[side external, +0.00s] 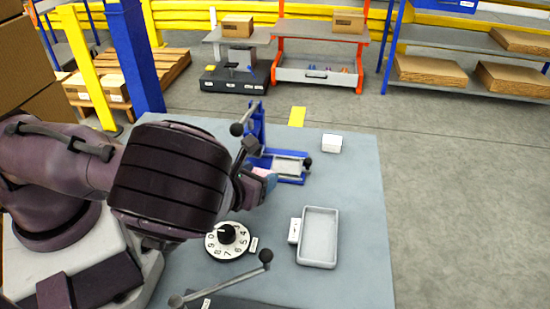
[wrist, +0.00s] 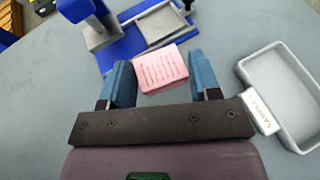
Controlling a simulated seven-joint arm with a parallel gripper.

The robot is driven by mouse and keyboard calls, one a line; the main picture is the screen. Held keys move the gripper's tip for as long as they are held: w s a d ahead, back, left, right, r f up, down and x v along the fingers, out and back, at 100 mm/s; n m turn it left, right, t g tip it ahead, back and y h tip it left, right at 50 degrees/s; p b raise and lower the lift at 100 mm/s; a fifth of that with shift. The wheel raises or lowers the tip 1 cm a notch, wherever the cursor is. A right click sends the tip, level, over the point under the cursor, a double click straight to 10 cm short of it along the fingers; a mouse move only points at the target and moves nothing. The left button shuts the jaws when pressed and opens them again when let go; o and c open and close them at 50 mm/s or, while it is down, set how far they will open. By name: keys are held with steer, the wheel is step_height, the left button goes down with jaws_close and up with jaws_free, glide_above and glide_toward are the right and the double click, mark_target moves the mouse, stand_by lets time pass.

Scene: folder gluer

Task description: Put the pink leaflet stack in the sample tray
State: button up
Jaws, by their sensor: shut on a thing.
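The pink leaflet stack (wrist: 162,70) is a small block with printed lines on top. My gripper (wrist: 163,80) is shut on it, with a blue finger at either side. In the side view my gripper (side external: 263,183) is left of the table's middle, and only a bit of the pink stack (side external: 261,172) shows. The sample tray (side external: 320,236) is a light grey, empty, shallow box at the front right of the table. In the wrist view the tray (wrist: 283,88) is right of my gripper, with its "SAMPLE" label facing the gripper.
A blue fixture (side external: 259,135) with a grey plate stands just behind my gripper. A white block (side external: 332,143) is right of it. A numbered dial (side external: 228,241) and a black-knobbed lever (side external: 265,256) are at the front. The table between fixture and tray is clear.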

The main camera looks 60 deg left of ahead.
steer(key=s, duration=0.2)
steer(key=s+d, duration=0.2)
steer(key=s, duration=0.1)
steer(key=shift+s+d, duration=0.2)
steer(key=shift+s, duration=0.15)
steer(key=shift+d+r, duration=0.15)
steer(key=w+a+r+m+t+h, duration=0.1)
steer(key=w+a+r+m+h, duration=0.15)
steer(key=w+r, duration=0.5)
steer(key=w+a+r+m+h, duration=0.2)
steer(key=w+r+h, duration=0.1)
steer(key=w+r, duration=0.4)
steer(key=s+d+f+n+y, duration=0.1)
steer(key=s+d+f+y, duration=0.1)
steer(key=s+d+f, duration=0.4)
steer(key=s+f+n+y, duration=0.1)
steer(key=s+f, duration=0.2)
steer(key=s+a+f+n+y, duration=0.1)
steer(key=s+f, duration=0.2)
steer(key=s+f+n+y, duration=0.1)
steer(key=s+f+y, duration=0.1)
steer(key=s, duration=0.1)
steer(key=shift+s+a+f+n+g, duration=0.15)
steer(key=shift+a+f+n+g, duration=0.15)
steer(key=shift+f+g, duration=0.1)
